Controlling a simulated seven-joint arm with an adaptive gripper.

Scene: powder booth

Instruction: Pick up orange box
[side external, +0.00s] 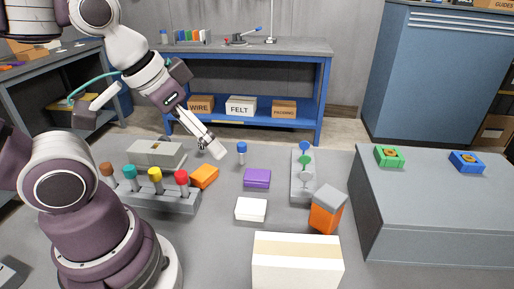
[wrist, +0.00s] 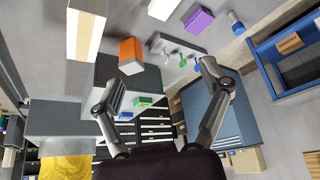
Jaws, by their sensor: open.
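A flat orange box (side external: 204,176) lies on the grey table behind the row of coloured knobs in the side view. A second, taller orange block with a grey top (side external: 326,212) stands on the right part of the table; it also shows in the wrist view (wrist: 131,50). My gripper (side external: 212,147) is above the table, a little above and behind the flat orange box, apart from it. In the wrist view my gripper (wrist: 161,78) has its fingers spread with nothing between them. The flat orange box is not visible in the wrist view.
A purple box (side external: 257,178), a white box (side external: 251,209) and a blue-topped peg (side external: 241,153) stand mid-table. A knob rack (side external: 150,198) is left of them, a peg strip (side external: 303,183) right. A large cream carton (side external: 297,266) is in front. A raised grey block (side external: 430,215) bounds the right.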

